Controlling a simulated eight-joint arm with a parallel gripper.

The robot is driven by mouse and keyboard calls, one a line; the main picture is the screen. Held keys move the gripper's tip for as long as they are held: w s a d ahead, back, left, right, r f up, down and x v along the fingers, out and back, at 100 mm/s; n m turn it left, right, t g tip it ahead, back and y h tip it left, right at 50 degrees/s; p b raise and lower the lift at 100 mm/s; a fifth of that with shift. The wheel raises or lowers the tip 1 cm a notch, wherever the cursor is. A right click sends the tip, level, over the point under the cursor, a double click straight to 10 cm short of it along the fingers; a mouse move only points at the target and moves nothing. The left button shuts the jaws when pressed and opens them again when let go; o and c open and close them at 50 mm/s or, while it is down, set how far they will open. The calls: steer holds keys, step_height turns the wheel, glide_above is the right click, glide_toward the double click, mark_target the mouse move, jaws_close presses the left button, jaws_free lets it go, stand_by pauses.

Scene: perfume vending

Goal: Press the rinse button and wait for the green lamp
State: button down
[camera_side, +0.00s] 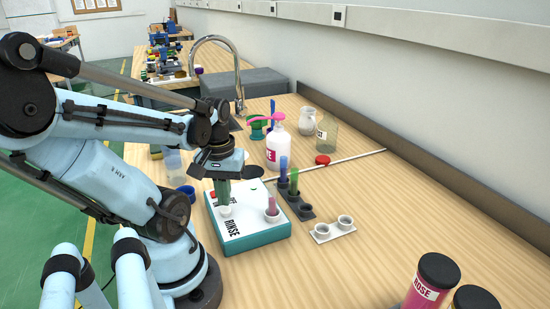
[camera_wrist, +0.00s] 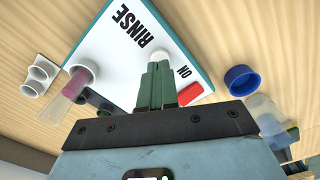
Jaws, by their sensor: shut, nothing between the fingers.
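The rinse box (camera_side: 250,232) has a white top marked RINSE and a teal side. It also shows in the wrist view (camera_wrist: 115,45). A red button (camera_wrist: 190,94) sits on its top beside the word ON. A white round part (camera_wrist: 160,57) stands just beyond my fingertips. My gripper (camera_side: 225,203) points down over the box, and its green fingers are together and empty in the wrist view (camera_wrist: 157,68). The fingertips partly cover the white round part; I cannot tell whether they touch it. A pink tube (camera_side: 271,204) leans in a white cup on the box.
A dark rack (camera_side: 300,211) with coloured tubes and a white two-cup holder (camera_side: 333,230) stand right of the box. A blue ring-shaped cap (camera_wrist: 241,78) lies by its other side. A white bottle (camera_side: 279,148) stands behind.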

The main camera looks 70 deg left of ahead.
steer(key=shift+f, duration=0.65)
steer(key=shift+f, duration=0.3)
stand_by(0.4)
steer(key=shift+r, duration=2.45)
